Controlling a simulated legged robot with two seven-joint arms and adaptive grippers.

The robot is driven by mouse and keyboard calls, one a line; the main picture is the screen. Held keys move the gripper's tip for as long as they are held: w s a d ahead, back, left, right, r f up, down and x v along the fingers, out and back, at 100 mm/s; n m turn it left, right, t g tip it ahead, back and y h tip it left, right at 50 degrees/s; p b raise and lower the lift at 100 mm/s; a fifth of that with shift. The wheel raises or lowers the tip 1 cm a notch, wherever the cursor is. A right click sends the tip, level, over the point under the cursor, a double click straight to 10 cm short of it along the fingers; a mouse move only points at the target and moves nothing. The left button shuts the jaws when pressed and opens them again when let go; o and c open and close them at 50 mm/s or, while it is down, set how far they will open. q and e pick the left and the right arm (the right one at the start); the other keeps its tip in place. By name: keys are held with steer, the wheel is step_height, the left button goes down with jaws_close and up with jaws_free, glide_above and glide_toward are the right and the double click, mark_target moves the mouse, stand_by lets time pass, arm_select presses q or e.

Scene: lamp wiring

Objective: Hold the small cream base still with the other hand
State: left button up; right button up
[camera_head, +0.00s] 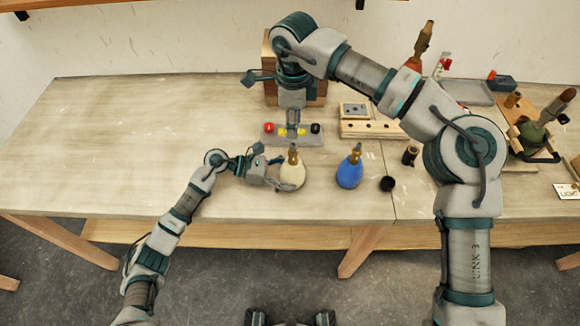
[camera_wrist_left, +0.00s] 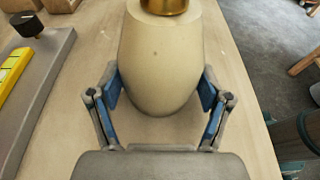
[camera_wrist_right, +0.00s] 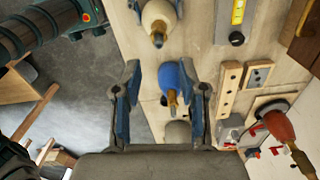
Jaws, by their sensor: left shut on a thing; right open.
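The small cream base (camera_head: 292,172) stands upright near the front of the table, with a brass neck on top. My left gripper (camera_head: 282,172) reaches it from the left and is shut on it. In the left wrist view, blue pads (camera_wrist_left: 160,90) sit at both sides of the cream body (camera_wrist_left: 160,60). My right gripper (camera_head: 292,118) is open and empty, above the table behind the cream base. In the right wrist view the cream base (camera_wrist_right: 158,14) is at the top, beyond the open fingers (camera_wrist_right: 164,90).
A blue base (camera_head: 349,173) stands right of the cream one, with a black cap (camera_head: 387,184) beside it. A grey board (camera_head: 272,139) with red and black knobs lies behind. A wooden block with holes (camera_head: 372,129) is at back right. The table's left side is clear.

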mark_target(293, 144)
step_height(293, 144, down, 9)
stand_by(0.4)
